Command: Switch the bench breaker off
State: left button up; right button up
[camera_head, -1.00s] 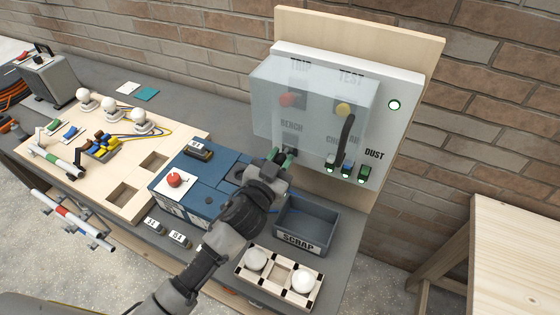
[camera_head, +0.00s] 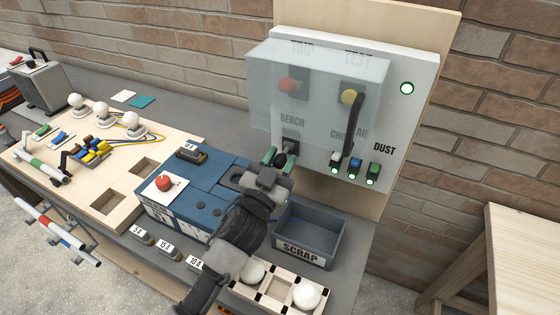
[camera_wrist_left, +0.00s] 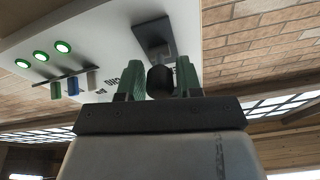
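The bench breaker (camera_head: 290,147) is a dark lever on a dark plate under the label BENCH, low on the white panel (camera_head: 408,125). My left gripper (camera_head: 277,158) is right at it, its green fingertips just below and left of the lever in the head view. In the left wrist view the lever's round black knob (camera_wrist_left: 160,80) shows between the two green fingers (camera_wrist_left: 159,82), which stand apart on either side of it. I cannot tell whether they touch it. The dark mounting plate (camera_wrist_left: 154,38) shows beyond. My right gripper is out of view.
A clear cover (camera_head: 318,95) with a black handle (camera_head: 354,125) hangs over the red and yellow buttons, just above my gripper. Small switches (camera_head: 354,169) with green lights sit to the right. A SCRAP bin (camera_head: 308,252) and blue box (camera_head: 205,195) stand close below.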

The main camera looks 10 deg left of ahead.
pick_arm(q)
jog(key=shift+o, duration=1.4)
jog(key=shift+s+f, duration=0.1)
jog(key=b+v, duration=0.3)
jog(key=v, duration=0.7)
jog(key=shift+s, duration=0.25)
